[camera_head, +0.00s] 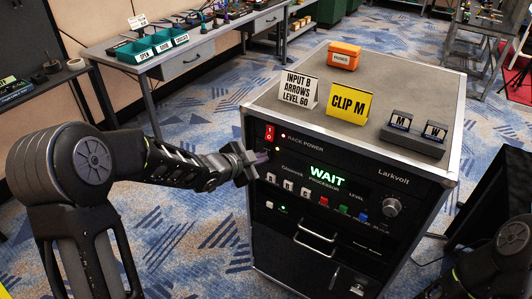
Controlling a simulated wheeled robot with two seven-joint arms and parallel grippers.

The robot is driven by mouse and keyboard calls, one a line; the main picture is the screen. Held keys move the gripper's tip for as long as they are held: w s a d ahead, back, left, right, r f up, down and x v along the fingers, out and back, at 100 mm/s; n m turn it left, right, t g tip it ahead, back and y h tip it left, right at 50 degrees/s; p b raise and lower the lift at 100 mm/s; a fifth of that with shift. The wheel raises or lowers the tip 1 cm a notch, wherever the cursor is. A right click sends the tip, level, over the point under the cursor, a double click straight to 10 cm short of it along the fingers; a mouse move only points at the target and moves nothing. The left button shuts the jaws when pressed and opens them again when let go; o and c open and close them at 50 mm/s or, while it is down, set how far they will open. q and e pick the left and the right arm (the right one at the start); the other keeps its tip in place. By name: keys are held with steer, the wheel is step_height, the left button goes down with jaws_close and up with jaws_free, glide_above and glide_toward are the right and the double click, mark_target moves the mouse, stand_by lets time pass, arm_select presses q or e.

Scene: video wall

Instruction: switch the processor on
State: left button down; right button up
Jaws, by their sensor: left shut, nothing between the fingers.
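The processor (327,187) is a black panel in the front of a rack case, with a lit green display reading WAIT. Below the display are small white, red, green and blue buttons, and a silver knob (391,207) is at its right. Above it is a strip marked RACK POWER, with a red rocker switch (269,133) at its left end and small lights beside it. My left gripper (262,158) is shut and empty, at the left edge of the rack front, just below the red switch. I cannot tell whether it touches the panel. My right gripper is out of view.
On the rack top (378,84) stand a white sign (299,90) reading INPUT B ARROWS LEVEL 60, a yellow CLIP M sign (348,102), an orange case (344,55) and a dark holder (412,138) with two labelled cards. A workbench (215,58) with green bins stands behind left. Carpet surrounds the rack.

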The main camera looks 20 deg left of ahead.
arm_select(q)
steer(key=shift+s, duration=0.1)
steer(key=shift+s+a+f+b, duration=0.1)
steer(key=shift+s+f+b, duration=0.1)
steer(key=shift+s, duration=0.15)
steer(key=shift+s+a+f+b, duration=0.1)
steer(key=shift+s+b, duration=0.05)
steer(key=shift+s, duration=0.2)
steer(key=shift+s, duration=0.1)
steer(key=s, duration=0.1)
steer(key=s+a+f+b, duration=0.1)
steer(key=s, duration=0.2)
steer(key=shift+s+a+f, duration=0.15)
steer(key=shift+s+f, duration=0.05)
steer(key=shift+f, duration=0.05)
stand_by(0.6)
